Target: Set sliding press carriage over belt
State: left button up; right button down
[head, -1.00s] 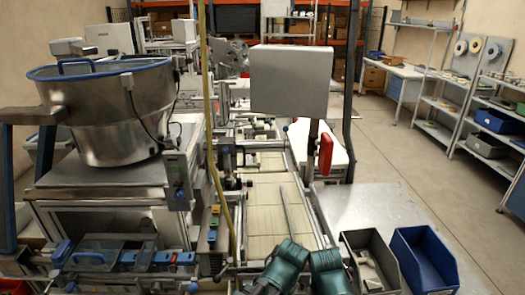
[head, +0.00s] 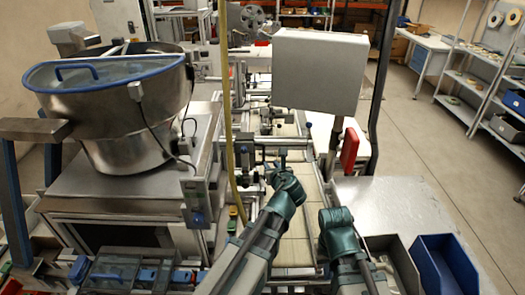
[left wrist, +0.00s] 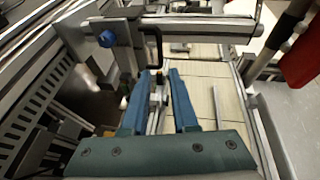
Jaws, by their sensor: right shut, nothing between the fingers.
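The press carriage (head: 268,142) shows as a grey metal crossbar spanning the pale belt (head: 308,191). In the left wrist view the crossbar (left wrist: 197,27) lies ahead, with a blue knob (left wrist: 107,38) and a dark looped handle (left wrist: 153,44) hanging near its left end. My left gripper (head: 279,166) is over the belt's left side, just short of the crossbar. Its two blue fingers (left wrist: 158,92) are apart in the left wrist view, with small metal parts visible between them, and no clear grip. My right gripper (head: 330,212) is low at the belt's right edge, shut and empty; its fingertips are hard to see.
A grey box (head: 318,70) on a post with a red part (head: 349,149) stands right of the belt. A bowl feeder (head: 110,105) stands at left. A grey bin (head: 392,262) and a blue bin (head: 447,266) sit at front right. A bare metal tabletop (head: 400,205) lies behind them.

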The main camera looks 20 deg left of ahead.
aim_at(263, 155)
pick_arm(q)
jog(key=shift+b+x, duration=2.65)
jog(key=shift+x, duration=4.25)
jog(key=shift+s+f, duration=0.1)
grip_shut()
